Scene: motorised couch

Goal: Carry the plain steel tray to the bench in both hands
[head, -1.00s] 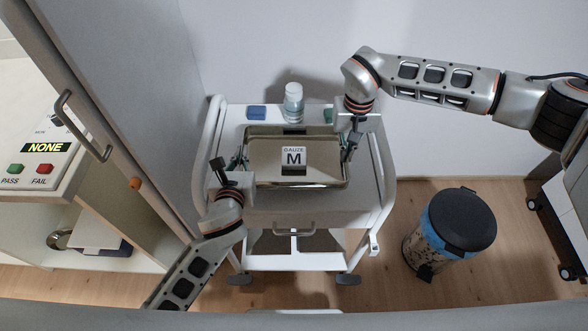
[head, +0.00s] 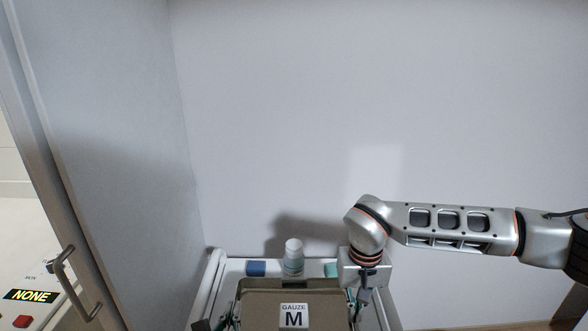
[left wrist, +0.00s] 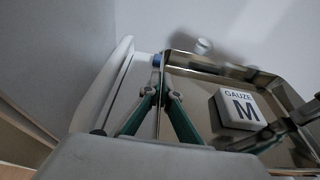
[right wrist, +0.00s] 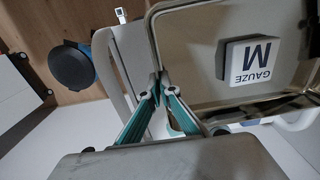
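The steel tray (head: 262,290) is at the bottom of the head view over the white trolley, its near part cut off. A white box marked GAUZE M (head: 293,316) lies in it and also shows in the left wrist view (left wrist: 238,108). My left gripper (left wrist: 159,88) has its fingers closed on the tray's left rim; in the head view only a bit of it shows at the bottom edge. My right gripper (right wrist: 160,78) is closed on the tray's right rim (right wrist: 151,35). I cannot tell whether the tray rests on the trolley or is slightly raised.
On the trolley (head: 213,283) behind the tray stand a blue block (head: 256,268), a white-capped bottle (head: 293,258) and a teal block (head: 331,270). A wall is close behind. A dark-lidded bin (right wrist: 72,66) stands on the floor.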

